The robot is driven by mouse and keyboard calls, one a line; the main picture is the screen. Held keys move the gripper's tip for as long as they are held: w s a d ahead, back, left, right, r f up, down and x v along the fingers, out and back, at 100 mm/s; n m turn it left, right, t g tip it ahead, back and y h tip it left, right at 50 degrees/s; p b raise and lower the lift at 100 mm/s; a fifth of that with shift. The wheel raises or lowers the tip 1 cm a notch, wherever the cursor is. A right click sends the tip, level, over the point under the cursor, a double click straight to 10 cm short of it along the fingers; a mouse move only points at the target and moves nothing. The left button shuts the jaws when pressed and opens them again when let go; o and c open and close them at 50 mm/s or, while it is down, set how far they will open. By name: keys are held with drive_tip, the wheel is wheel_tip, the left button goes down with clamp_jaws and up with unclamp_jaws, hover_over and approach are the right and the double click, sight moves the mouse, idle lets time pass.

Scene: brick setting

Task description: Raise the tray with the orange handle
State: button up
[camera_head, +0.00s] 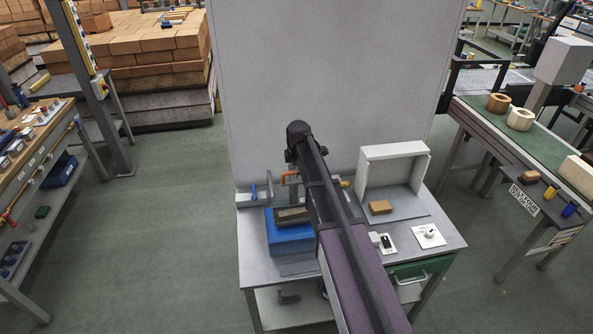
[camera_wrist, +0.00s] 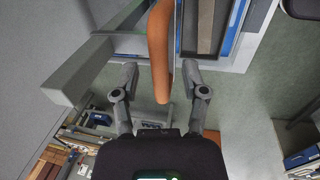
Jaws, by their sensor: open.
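The orange handle (camera_head: 292,172) stands at the back of the bench, partly hidden behind my arm in the head view. In the wrist view the orange handle (camera_wrist: 159,45) is a long rounded bar, and its near end lies between the spread fingers of my gripper (camera_wrist: 160,72). My gripper is open, with a finger on each side of the handle; I cannot tell whether either touches it. The blue tray (camera_head: 291,242) sits on the left of the bench with brown blocks (camera_head: 291,215) in it. How the handle joins the tray is hidden.
A blue handle (camera_head: 254,192) stands left of the tray. On the right of the bench are a white open box (camera_head: 362,175), a brown block (camera_head: 380,207) and two switch plates, one with a white knob (camera_head: 430,231). A grey panel (camera_head: 335,80) rises behind.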

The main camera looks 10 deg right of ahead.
sight(297, 191)
drive_tip(key=shift+f+b, duration=5.3)
drive_tip(key=shift+f, duration=0.2)
drive_tip(key=shift+s+r, duration=0.1)
drive_tip(key=shift+r, duration=0.1)
drive_tip(key=s+r+p, duration=0.3)
drive_tip(key=r+p, duration=1.2)
drive_tip(key=shift+r+p, duration=0.15)
drive_tip(key=shift+p, duration=0.15)
drive_tip(key=r+p, duration=0.3)
drive_tip(key=shift+w+a, duration=0.2)
drive_tip(key=shift+a, duration=0.1)
drive_tip(key=shift+f, duration=0.25)
